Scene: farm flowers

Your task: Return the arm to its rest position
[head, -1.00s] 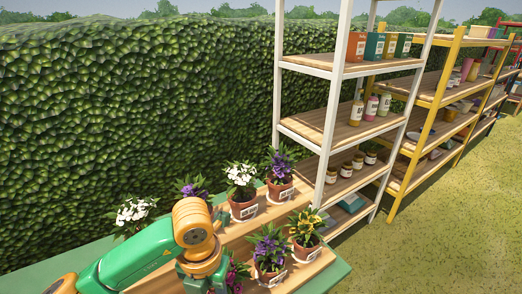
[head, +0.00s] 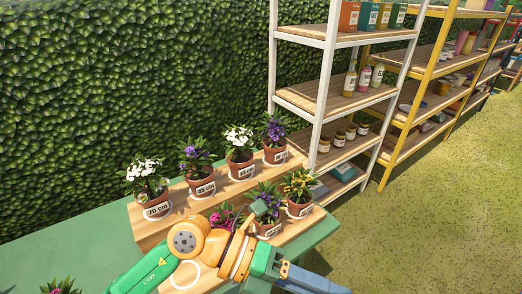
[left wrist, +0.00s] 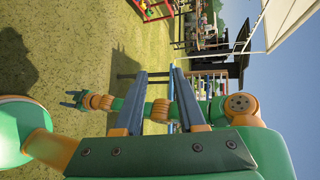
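My left arm reaches in from the bottom left in the head view. Its gripper (head: 318,282) is low in the picture, in front of the plant bench. In the left wrist view the two fingers of my left gripper (left wrist: 159,72) stand apart with nothing held between them. My right arm crosses behind them in that view. Its gripper (left wrist: 75,98) is small there, with dark fingers that look spread and empty. The right gripper is not in the head view.
Potted flowers with labels, such as a white one (head: 147,185), stand on a stepped wooden bench (head: 160,228). My left arm hides part of the front row. A white shelf rack (head: 330,100) and a yellow rack (head: 430,100) stand behind right. Grass (head: 430,220) at right is clear.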

